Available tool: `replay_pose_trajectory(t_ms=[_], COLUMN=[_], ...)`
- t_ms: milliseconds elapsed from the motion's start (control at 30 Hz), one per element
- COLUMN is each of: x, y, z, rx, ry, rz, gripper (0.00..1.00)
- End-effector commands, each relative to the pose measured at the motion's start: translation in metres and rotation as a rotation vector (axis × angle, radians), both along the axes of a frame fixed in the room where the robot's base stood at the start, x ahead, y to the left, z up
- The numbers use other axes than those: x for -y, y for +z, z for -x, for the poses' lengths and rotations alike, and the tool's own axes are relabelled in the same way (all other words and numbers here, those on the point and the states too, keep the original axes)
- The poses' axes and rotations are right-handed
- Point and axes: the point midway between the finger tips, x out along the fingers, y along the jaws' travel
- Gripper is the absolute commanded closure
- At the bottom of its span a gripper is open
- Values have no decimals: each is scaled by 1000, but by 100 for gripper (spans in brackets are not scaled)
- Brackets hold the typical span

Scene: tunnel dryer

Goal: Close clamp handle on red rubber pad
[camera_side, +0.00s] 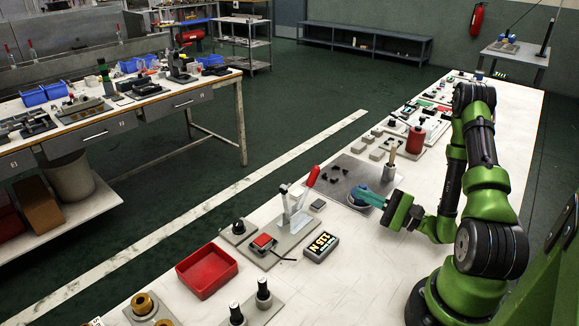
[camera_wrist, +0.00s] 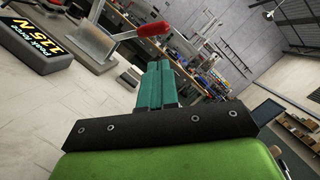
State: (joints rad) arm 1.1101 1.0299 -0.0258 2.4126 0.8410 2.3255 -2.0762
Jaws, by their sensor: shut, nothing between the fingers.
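The toggle clamp (camera_side: 295,219) stands on a grey base plate. Its red-gripped handle (camera_side: 313,176) points up, leaning right; the handle grip (camera_wrist: 153,29) also shows in the wrist view, beyond my fingertips. The red rubber pad (camera_side: 263,241) sits on a small block at the plate's front left; I cannot tell whether anything presses on it. It does not show in the wrist view. My gripper (camera_side: 366,196), with teal fingers, is right of the clamp, low over the bench and apart from the handle. Its fingers (camera_wrist: 160,80) are together and empty.
A dark metal plate (camera_side: 340,178) with small black parts and a blue round item lies near my gripper.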

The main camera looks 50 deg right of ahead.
Motion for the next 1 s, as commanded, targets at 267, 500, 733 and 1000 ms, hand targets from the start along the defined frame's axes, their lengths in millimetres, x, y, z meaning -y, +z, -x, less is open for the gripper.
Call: replay_pose_trajectory(t_ms=[267,500,733,1000], x=[-7,-19,-24,-24], y=[6,15,19,20], z=[-26,-69,-92,-95], rx=[3,2,0,0], ry=[2,8,4,1], rz=[1,2,1,-1], gripper=[100,100,100,100])
